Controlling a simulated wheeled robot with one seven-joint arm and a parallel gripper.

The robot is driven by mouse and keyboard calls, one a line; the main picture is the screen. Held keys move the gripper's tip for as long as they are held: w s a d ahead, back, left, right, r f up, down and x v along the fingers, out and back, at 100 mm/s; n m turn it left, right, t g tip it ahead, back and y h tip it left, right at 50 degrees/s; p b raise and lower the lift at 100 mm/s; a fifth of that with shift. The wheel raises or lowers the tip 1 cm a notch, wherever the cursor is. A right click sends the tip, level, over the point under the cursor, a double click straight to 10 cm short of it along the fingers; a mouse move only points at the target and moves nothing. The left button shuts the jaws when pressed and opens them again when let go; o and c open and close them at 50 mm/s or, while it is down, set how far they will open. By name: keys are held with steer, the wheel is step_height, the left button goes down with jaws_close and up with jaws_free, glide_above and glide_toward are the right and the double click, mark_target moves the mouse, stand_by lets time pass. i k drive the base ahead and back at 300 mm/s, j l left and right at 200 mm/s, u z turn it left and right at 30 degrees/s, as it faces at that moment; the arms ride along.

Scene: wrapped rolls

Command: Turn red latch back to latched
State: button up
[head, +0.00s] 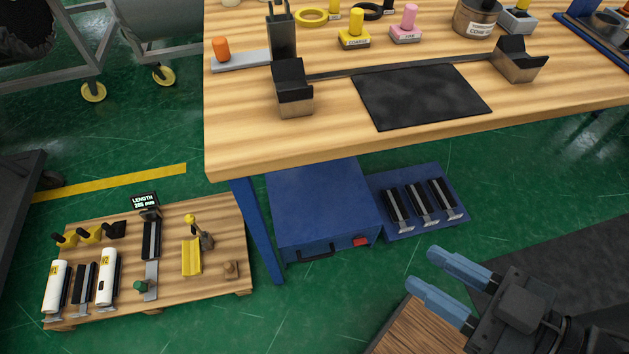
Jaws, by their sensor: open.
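A small red latch (361,241) sits on the front face of a blue box (318,200), near its lower right corner. The box stands on the green floor under the workbench. A dark handle (316,251) is on the same face, left of the latch. The latch is too small to tell clearly which way it is turned. My gripper (420,270) is at the lower right, with two blue fingers spread apart and nothing between them. It is right of and below the latch in the picture, apart from it.
A wooden workbench (240,140) is above the box, with a blue leg (258,225) at its left. A blue tray (392,226) of dark bars adjoins the box's right. A wooden pallet (215,280) with rolls and tools is left. A brown wooden surface (405,330) is below my gripper.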

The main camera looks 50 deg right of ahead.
mark_target(359, 241)
steer(key=k+l, duration=0.3)
steer(key=k, duration=0.2)
steer(key=k+l+z, duration=0.1)
steer(key=k+l, duration=0.25)
steer(key=k, duration=0.1)
